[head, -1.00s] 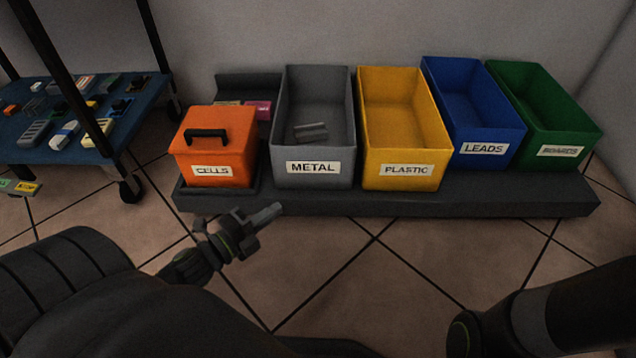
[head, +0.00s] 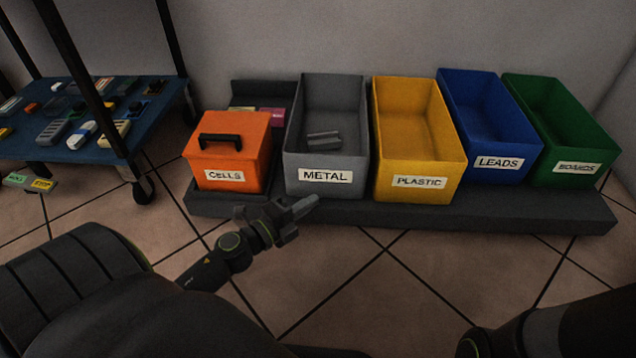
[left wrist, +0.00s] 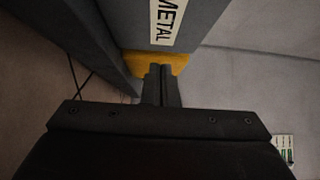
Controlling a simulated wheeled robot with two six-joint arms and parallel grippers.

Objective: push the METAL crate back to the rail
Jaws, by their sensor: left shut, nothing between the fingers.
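The grey METAL crate (head: 325,174) stands on the dark low platform between the orange CELLS box and the yellow PLASTIC crate. Its front reaches close to the platform's front edge, and a grey metal piece (head: 324,139) lies inside. My left gripper (head: 312,202) is shut and empty, just in front of and below the METAL label in the head view; contact is unclear. In the left wrist view the shut fingers (left wrist: 160,85) point toward the yellow crate, with the METAL crate's front (left wrist: 200,15) beside them. My right gripper is not in view; only my right arm shows.
The orange CELLS box (head: 236,152) and yellow PLASTIC crate (head: 418,160) flank it closely. The blue LEADS crate (head: 490,140) and green BOARDS crate (head: 565,140) stand to the right on the platform (head: 500,212). A blue cart shelf (head: 60,150) stands left. The tiled floor in front is clear.

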